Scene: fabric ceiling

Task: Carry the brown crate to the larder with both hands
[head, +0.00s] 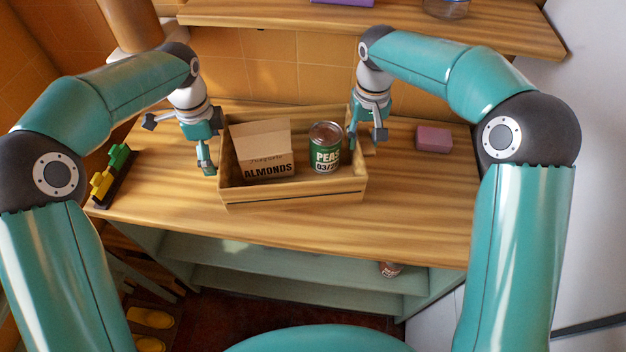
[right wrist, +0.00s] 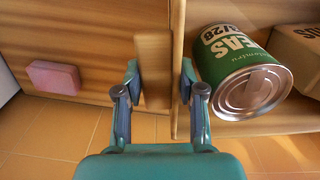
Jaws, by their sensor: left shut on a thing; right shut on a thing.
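The brown crate (head: 292,193) is on the wooden counter, level as far as I can see, and I cannot tell for sure whether it touches the top. A cardboard almonds box (head: 264,160) and a green peas can (head: 326,150) stand in it. My left gripper (head: 206,162) is shut at the crate's left end; its grip is partly hidden. My right gripper (head: 366,138) is at the right end. In the right wrist view its fingers (right wrist: 158,88) are on either side of the crate's wooden handle (right wrist: 153,62), with the peas can (right wrist: 241,72) beyond the wall.
A pink block (head: 434,139) lies right of the crate. A yellow and green object (head: 110,170) lies at the counter's left. A shelf (head: 400,25) hangs above the back. A small can (head: 390,269) is on the lower shelf. The counter (head: 420,215) is clear at front right.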

